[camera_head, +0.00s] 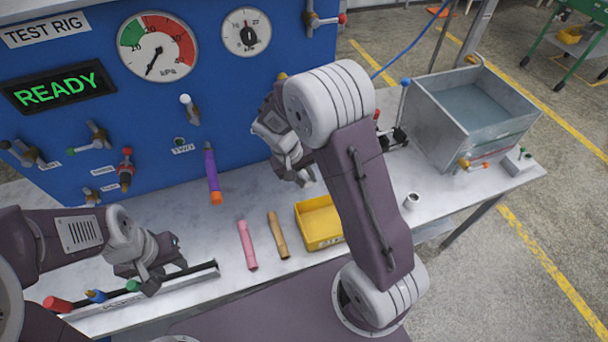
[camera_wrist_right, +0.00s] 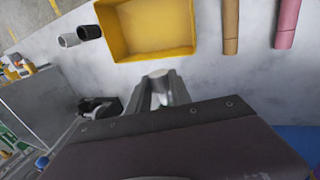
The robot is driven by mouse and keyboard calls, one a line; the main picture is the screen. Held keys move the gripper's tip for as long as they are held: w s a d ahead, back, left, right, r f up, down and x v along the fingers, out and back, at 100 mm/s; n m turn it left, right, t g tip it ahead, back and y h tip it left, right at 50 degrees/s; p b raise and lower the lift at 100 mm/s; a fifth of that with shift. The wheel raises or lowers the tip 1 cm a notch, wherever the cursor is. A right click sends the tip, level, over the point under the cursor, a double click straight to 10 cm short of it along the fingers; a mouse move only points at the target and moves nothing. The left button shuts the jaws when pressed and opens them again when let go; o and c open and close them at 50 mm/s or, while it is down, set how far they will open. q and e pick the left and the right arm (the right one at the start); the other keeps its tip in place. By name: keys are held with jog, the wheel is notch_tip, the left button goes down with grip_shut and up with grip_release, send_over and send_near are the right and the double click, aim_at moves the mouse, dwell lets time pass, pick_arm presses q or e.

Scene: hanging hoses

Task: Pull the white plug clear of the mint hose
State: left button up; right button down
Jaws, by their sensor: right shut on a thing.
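My right gripper (camera_head: 300,172) is in front of the blue panel, partly hidden by my own arm. In the right wrist view, its fingers (camera_wrist_right: 160,90) are shut on a pale, round-ended piece (camera_wrist_right: 158,74), apparently the white plug. I cannot make out the mint hose in either view; my right arm covers part of the panel. My left gripper (camera_head: 150,270) hangs over a black rack at the table's front left; whether its fingers are apart is unclear.
A purple hose (camera_head: 211,172) with an orange end hangs from the panel. A pink tube (camera_head: 247,245), a tan tube (camera_head: 278,235) and a yellow bin (camera_head: 319,240) rest on the table. The rack (camera_head: 190,279) bears coloured pieces. A metal tank (camera_head: 428,125) stands right.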

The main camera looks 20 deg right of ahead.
jog(key=shift+s+a+b, duration=0.1)
jog(key=shift+s+b, duration=0.25)
jog(key=shift+s, duration=1.05)
jog(key=s+r+p, duration=0.1)
jog(key=s+r, duration=0.2)
jog(key=shift+p, duration=0.4)
